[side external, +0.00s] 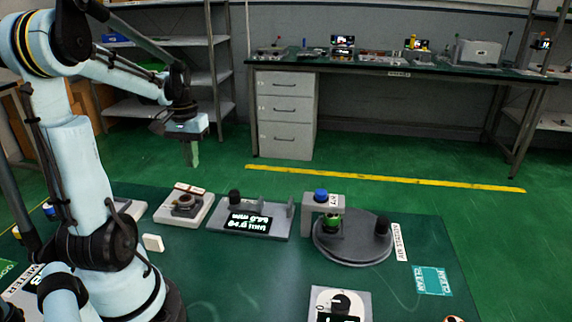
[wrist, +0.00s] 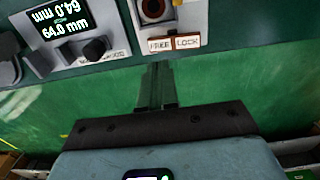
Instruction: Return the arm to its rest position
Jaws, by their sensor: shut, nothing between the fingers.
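My gripper (side external: 194,155) hangs from my arm in the side external view, pointing down beyond the far edge of the green bench. Its fingers are together and hold nothing. In the wrist view, the gripper (wrist: 155,72) also shows shut, with bare green floor around its fingers. The gripper is apart from every object on the bench. My arm stands at the left of the side external view, bent over at the top.
On the bench (side external: 440,300) stand a free/lock fixture (side external: 183,204), a display unit (side external: 248,224) reading about 64.0 mm, and a round air station (side external: 352,250) with a blue-knobbed block (side external: 321,196). A shelf (side external: 165,62) and a drawer cabinet (side external: 286,115) stand behind. Green floor lies between.

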